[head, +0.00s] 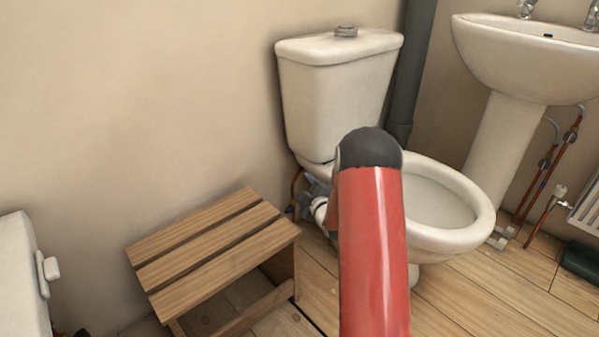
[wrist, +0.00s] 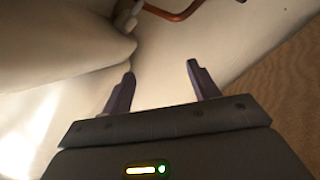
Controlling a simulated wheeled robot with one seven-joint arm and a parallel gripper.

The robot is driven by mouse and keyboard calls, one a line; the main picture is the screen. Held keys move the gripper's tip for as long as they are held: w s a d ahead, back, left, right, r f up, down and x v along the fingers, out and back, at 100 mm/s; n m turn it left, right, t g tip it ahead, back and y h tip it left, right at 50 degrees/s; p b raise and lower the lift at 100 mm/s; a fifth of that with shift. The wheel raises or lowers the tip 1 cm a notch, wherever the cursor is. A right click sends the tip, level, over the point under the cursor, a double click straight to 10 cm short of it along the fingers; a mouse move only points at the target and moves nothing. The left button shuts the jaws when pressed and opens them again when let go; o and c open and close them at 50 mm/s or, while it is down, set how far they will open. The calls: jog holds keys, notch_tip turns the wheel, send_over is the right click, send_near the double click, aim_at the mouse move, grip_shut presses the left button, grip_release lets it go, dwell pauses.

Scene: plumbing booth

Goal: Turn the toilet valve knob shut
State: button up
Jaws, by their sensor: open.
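The toilet (head: 340,85) stands against the wall in the head view, with a copper pipe (head: 297,183) low at its left side. A small dark fitting (head: 290,211) sits near the pipe's lower end; I cannot tell whether it is the valve knob. In the wrist view, a copper pipe (wrist: 178,14) and a pale fitting (wrist: 127,14) show at the top edge, beyond my fingertips. No valve knob is clearly visible there. My gripper (wrist: 160,70) is open, with nothing between its fingers. In the head view my red arm hides most of it and part of the toilet's base.
A slatted wooden stool (head: 215,245) stands close to the left of the toilet. A pedestal sink (head: 515,65) with copper pipes (head: 545,170) is at the right. A white fixture (head: 20,280) is at the left edge. Bare floor (head: 480,295) shows front right.

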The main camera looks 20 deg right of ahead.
jog(key=s+a+r+m+g+h, duration=0.1)
jog(key=s+a+r+m, duration=0.1)
jog(key=r, duration=0.4)
jog(key=s+a+r+m+g+h, duration=0.1)
jog(key=s+a+r+m+g, duration=0.1)
jog(key=s+r, duration=0.2)
jog(key=shift+s+a+r+g, duration=0.3)
jog(key=shift+r, duration=1)
